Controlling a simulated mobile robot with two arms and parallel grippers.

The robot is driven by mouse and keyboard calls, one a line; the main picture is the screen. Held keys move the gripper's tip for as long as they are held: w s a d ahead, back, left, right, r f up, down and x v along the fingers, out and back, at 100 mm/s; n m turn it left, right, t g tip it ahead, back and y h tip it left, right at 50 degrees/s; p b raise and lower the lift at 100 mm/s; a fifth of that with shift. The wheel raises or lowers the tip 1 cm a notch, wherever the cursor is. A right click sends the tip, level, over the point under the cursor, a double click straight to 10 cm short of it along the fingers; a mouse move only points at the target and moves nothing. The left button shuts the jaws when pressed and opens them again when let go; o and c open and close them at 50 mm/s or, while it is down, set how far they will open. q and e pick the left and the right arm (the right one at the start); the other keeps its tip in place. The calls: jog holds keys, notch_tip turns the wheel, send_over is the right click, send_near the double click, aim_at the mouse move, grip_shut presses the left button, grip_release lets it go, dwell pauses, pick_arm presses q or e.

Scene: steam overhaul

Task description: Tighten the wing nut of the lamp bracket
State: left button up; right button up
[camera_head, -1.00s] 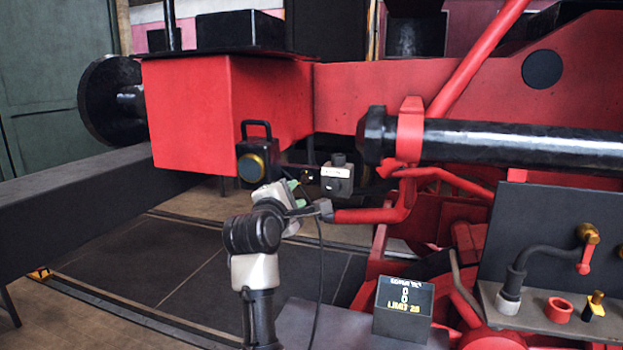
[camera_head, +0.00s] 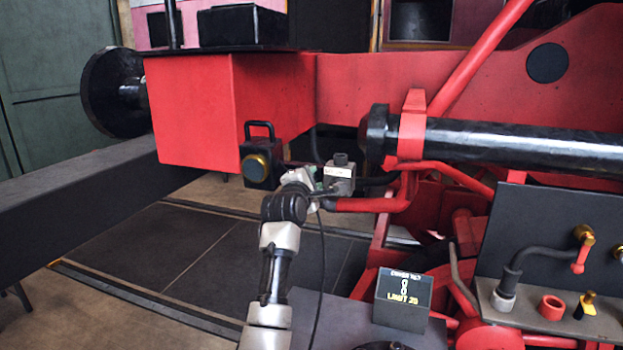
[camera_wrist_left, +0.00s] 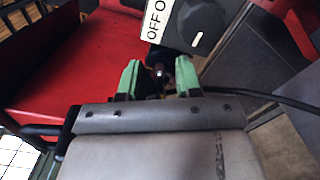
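A black lamp (camera_head: 256,165) with a brass-rimmed lens and top handle hangs at the corner of the red beam in the head view. My left gripper (camera_head: 311,179) is just right of the lamp, beside a grey switch box (camera_head: 341,174). In the left wrist view the green fingertips of my left gripper (camera_wrist_left: 159,80) stand apart. A small dark fitting with a bright spot (camera_wrist_left: 158,72) shows between or just beyond them; I cannot tell whether they touch it or whether it is the wing nut. The lamp bracket is not clearly seen. My right gripper is not in view.
The switch box, labelled OFF (camera_wrist_left: 198,22), is close above the fingers in the wrist view. A dark cable (camera_wrist_left: 265,97) runs right. A display box (camera_head: 403,299) reads LIMIT 20. A red pipe (camera_head: 375,204) lies right of the gripper. Open floor (camera_head: 150,255) lies left.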

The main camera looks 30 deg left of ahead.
pick_arm(q)
grip_shut()
jog(key=shift+f+m, duration=0.1)
jog(key=shift+m, duration=0.2)
